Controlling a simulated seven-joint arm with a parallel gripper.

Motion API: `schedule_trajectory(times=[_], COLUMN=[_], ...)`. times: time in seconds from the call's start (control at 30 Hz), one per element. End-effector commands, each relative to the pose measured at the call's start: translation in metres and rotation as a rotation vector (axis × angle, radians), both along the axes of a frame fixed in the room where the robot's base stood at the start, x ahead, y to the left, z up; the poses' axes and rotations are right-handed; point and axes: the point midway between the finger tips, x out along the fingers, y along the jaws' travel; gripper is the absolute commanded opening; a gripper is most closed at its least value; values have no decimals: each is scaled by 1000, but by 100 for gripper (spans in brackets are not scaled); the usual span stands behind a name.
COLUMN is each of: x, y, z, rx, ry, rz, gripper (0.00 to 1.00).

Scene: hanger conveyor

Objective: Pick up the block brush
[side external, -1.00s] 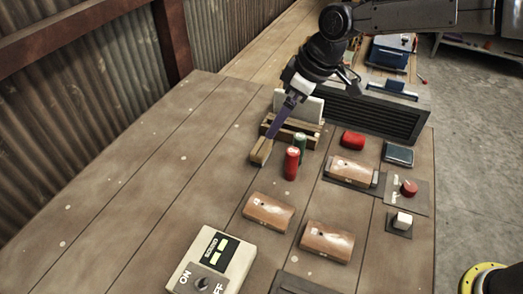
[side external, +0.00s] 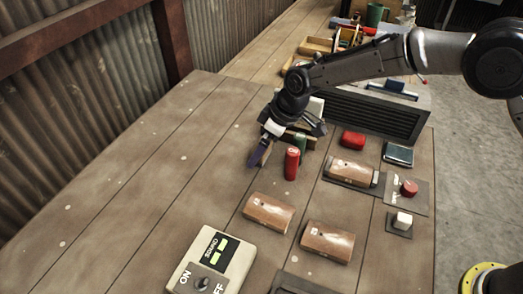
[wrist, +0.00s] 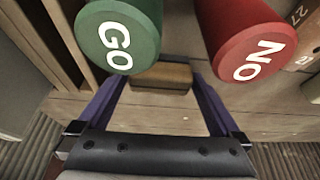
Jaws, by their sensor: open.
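The block brush appears to be the small wooden block (wrist: 162,76) with a darker upper band, lying on the table beyond the red and green cylinders in the wrist view. My gripper (wrist: 160,82) is open, with one purple finger on each side of the block in that view. I cannot tell whether either finger touches it. In the side view my gripper (side external: 257,156) is low over the table, left of the red cylinder, and covers most of the block.
A green cylinder marked GO (wrist: 118,35) and a red one marked NO (wrist: 243,45) stand close to my gripper. A wooden rack (wrist: 62,35) is beside the green one. The table left of my gripper (side external: 170,150) is clear.

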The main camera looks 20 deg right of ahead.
Motion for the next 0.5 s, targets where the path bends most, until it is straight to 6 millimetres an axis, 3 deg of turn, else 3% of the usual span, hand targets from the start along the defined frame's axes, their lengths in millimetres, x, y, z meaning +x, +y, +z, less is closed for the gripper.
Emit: schedule_trajectory(times=[0.23,0.5], x=[1,0], y=[1,0], z=[-1,-1], rx=[1,1], ry=[-1,-1], rz=[0,0], gripper=[100,51])
